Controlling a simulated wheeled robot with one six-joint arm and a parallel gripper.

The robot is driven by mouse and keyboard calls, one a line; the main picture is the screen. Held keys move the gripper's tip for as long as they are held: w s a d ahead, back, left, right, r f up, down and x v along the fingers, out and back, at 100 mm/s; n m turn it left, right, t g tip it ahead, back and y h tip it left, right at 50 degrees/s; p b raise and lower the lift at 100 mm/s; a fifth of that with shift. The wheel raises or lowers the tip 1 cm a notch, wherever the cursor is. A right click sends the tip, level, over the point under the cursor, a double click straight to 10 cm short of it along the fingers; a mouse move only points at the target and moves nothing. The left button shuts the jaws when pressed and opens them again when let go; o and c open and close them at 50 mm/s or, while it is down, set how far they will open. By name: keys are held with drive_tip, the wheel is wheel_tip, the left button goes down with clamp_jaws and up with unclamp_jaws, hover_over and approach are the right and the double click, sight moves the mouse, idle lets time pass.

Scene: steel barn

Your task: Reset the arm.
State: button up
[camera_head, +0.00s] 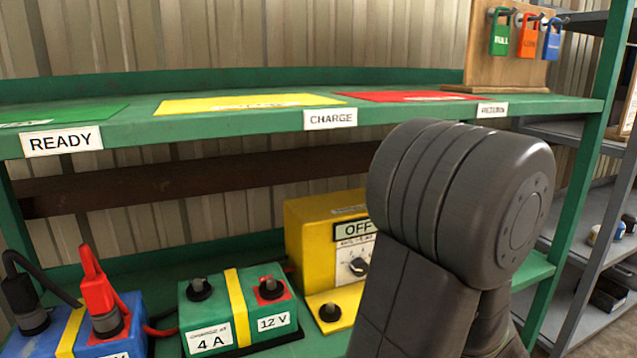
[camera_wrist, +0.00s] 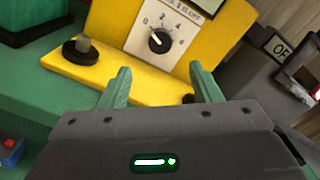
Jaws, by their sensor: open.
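My arm (camera_head: 450,230) stands in front of the green shelf in the head view, its dark elbow raised near the upper board. My gripper (camera_wrist: 160,88) shows in the wrist view, its two green fingers apart with nothing between them. The fingers point at the lower yellow base of a yellow charger box (camera_wrist: 190,40) with a numbered dial. In the head view the yellow charger box (camera_head: 310,225) carries an OFF sign and is partly hidden behind my arm. The gripper itself is hidden in the head view.
A green battery (camera_head: 210,316) marked 12 V and a blue battery (camera_head: 125,340) with red and black clamps stand on the lower shelf. The green upper board (camera_head: 230,122) holds green, yellow and red mats. Grey shelves (camera_head: 570,230) stand right.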

sight(361, 270)
drive_tip(key=b+x, duration=0.1)
drive_tip(key=x, duration=0.8)
drive_tip(key=shift+w+a, duration=0.2)
drive_tip(key=shift+w, duration=0.15)
drive_tip(key=shift+w+a+r+p, duration=0.1)
drive_tip(key=shift+w+r+p, duration=0.1)
drive_tip(key=shift+w+p, duration=0.1)
drive_tip(key=m+p, duration=0.4)
drive_tip(key=shift+s, duration=0.1)
drive_tip(key=m+p, duration=0.8)
drive_tip(key=shift+f+m+p, duration=0.15)
drive_tip(key=shift+m+p, duration=0.5)
drive_tip(key=shift+m, duration=0.25)
